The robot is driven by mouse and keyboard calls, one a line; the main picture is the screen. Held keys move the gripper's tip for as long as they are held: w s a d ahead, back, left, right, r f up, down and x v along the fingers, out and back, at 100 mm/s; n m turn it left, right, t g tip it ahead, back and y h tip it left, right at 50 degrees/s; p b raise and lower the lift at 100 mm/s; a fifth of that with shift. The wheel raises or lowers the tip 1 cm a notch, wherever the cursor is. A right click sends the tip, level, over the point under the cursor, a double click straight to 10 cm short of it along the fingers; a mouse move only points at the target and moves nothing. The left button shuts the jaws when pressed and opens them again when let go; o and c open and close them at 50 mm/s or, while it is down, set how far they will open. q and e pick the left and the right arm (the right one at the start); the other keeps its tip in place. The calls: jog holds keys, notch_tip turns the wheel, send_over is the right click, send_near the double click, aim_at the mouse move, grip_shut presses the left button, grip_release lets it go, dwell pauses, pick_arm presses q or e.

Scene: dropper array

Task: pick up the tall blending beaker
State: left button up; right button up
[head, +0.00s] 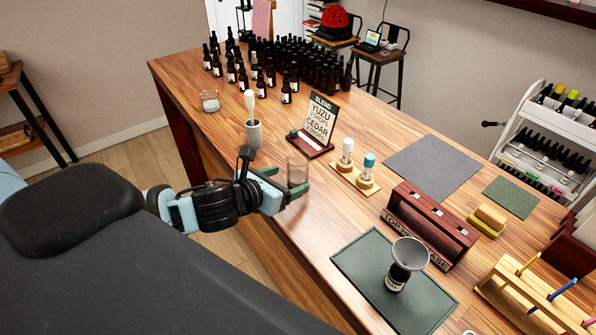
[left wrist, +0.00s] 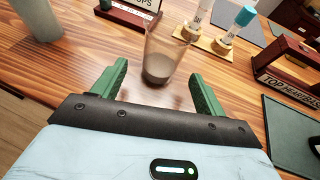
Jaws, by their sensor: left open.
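The tall blending beaker (head: 297,168) is a clear glass with a little dark content at its bottom. It stands upright on the wooden table near the front edge. It also shows in the left wrist view (left wrist: 168,48), between and slightly beyond the green fingertips. My left gripper (head: 287,180) is open, with one finger to each side of the beaker's lower part; in the left wrist view the gripper (left wrist: 158,72) shows gaps on both sides, so it does not hold the glass. My right gripper is not in view.
A grey cup with a dropper (head: 254,132) stands left of the beaker. A blend sign (head: 319,122) is behind it, and two droppers on a wooden holder (head: 355,178) are to the right. A funnel on a bottle (head: 408,256) stands on a green mat (head: 360,262). Dark bottles crowd the far end.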

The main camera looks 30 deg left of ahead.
aim_at(290, 178)
pick_arm(q)
jog(key=x, duration=0.5)
jog(key=shift+r, duration=0.1)
jog(key=c, duration=1.1)
